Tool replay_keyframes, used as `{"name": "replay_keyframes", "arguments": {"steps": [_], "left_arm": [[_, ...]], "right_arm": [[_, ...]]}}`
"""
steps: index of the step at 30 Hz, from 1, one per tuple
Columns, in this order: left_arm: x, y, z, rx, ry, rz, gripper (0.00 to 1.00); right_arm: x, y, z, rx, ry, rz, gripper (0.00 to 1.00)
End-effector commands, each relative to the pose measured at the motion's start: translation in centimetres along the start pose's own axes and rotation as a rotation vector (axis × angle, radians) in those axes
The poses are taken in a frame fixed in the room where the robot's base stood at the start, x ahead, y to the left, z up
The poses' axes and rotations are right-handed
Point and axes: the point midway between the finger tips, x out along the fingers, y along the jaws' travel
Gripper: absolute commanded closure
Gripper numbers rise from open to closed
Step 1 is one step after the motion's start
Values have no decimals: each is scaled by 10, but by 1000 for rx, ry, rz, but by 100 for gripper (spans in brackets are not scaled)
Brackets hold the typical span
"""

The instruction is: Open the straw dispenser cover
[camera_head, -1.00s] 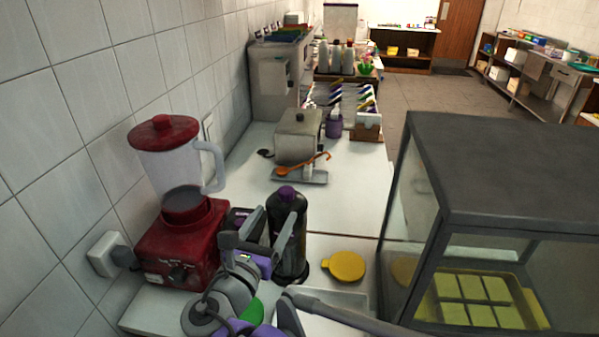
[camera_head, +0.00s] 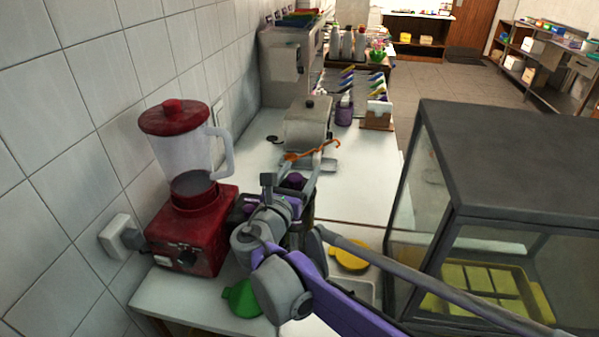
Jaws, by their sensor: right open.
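No straw dispenser can be told for sure. A squarish grey metal container (camera_head: 306,130) with a lid and dark knob stands on the white counter beyond my right gripper; its lid looks shut. My right gripper (camera_head: 291,174) is open, its fingers pointing away from me over the counter. My left gripper is not in view.
A red blender (camera_head: 190,225) stands left by the wall. A green item (camera_head: 243,298) and a yellow round item (camera_head: 350,255) lie near my right arm. A glass-sided case (camera_head: 500,170) stands right. An orange spoon (camera_head: 305,155) lies by the grey container.

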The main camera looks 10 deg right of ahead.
Motion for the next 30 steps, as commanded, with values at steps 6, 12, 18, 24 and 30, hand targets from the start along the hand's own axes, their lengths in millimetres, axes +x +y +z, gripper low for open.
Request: {"name": "replay_keyframes", "arguments": {"steps": [6,12,18,24,30], "left_arm": [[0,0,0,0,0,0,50],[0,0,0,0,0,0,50],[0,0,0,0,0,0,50],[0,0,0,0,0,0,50],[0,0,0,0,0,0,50]], "right_arm": [[0,0,0,0,0,0,26],[0,0,0,0,0,0,62],[0,0,0,1,0,0,98],[0,0,0,1,0,0,100],[0,0,0,1,0,0,100]]}}
